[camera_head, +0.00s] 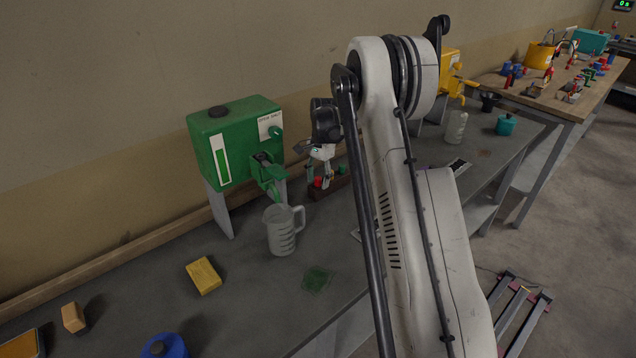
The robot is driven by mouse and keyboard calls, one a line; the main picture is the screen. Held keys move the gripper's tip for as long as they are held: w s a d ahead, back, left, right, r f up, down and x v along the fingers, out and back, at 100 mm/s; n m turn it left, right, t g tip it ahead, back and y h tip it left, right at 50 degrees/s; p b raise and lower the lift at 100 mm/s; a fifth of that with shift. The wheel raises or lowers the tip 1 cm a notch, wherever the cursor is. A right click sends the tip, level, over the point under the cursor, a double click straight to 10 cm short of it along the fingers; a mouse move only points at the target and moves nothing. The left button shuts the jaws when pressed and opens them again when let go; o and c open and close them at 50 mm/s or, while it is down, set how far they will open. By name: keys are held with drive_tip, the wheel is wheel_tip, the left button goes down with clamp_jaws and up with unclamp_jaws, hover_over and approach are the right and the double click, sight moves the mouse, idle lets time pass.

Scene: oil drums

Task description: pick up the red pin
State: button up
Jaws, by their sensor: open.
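The red pin (318,182) shows as a small red shape at the left end of a low brown rack (336,184) on the grey bench, just right of the green drum's tap. My gripper (324,180) points down right over this end of the rack, with its fingertips close to the red pin. It is open. At this size I cannot tell whether a finger touches the pin. A green pin (342,169) stands further right in the same rack. My arm hides what lies to the right of the rack.
A clear jug (280,232) stands in front. A yellow sponge (204,276) and a green cloth (317,280) lie nearer. The wall is close behind.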

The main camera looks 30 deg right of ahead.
clamp_jaws()
